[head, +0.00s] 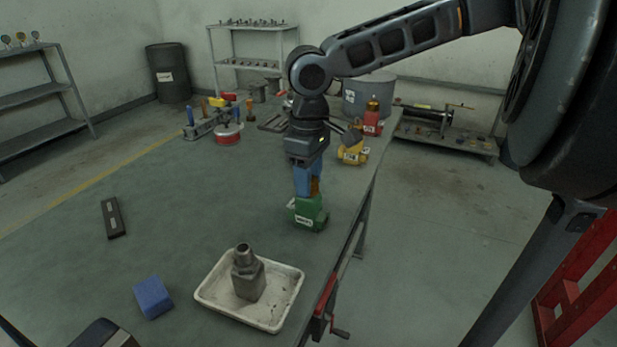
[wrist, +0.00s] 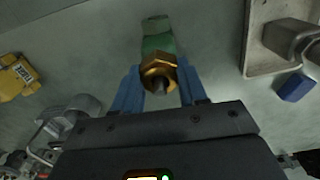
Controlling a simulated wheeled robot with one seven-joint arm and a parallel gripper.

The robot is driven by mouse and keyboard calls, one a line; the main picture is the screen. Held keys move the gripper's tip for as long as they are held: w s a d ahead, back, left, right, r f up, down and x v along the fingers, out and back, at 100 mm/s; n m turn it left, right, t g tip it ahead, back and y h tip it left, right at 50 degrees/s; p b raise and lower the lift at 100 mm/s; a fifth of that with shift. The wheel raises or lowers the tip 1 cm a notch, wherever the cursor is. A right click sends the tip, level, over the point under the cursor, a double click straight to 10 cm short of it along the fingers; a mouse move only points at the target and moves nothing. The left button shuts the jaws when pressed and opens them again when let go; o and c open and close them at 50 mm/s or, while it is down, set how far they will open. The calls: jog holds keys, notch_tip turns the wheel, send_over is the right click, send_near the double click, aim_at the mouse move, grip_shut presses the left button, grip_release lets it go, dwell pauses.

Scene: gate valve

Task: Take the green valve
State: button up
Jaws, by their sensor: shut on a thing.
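The green valve (head: 308,215) stands on the table near its right edge in the head view, with a white label on its front. Its brass top part (head: 316,186) shows between the blue fingers. My gripper (head: 308,190) points down from above and is shut on the valve's upper part. In the wrist view the green body (wrist: 158,38) lies beyond the brass nut (wrist: 159,70), and the blue fingers of my gripper (wrist: 158,88) sit on either side of the nut. I cannot tell whether the valve touches the table.
A white tray (head: 215,291) with a grey metal fitting (head: 248,277) stands in front of the valve. A blue block (head: 153,297) and a dark bar (head: 113,218) lie to the left. A yellow valve (head: 352,150) and a red one (head: 372,122) stand behind.

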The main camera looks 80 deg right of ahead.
jog(key=shift+r+p, duration=0.7)
jog(key=shift+p, duration=0.25)
dwell(0.8)
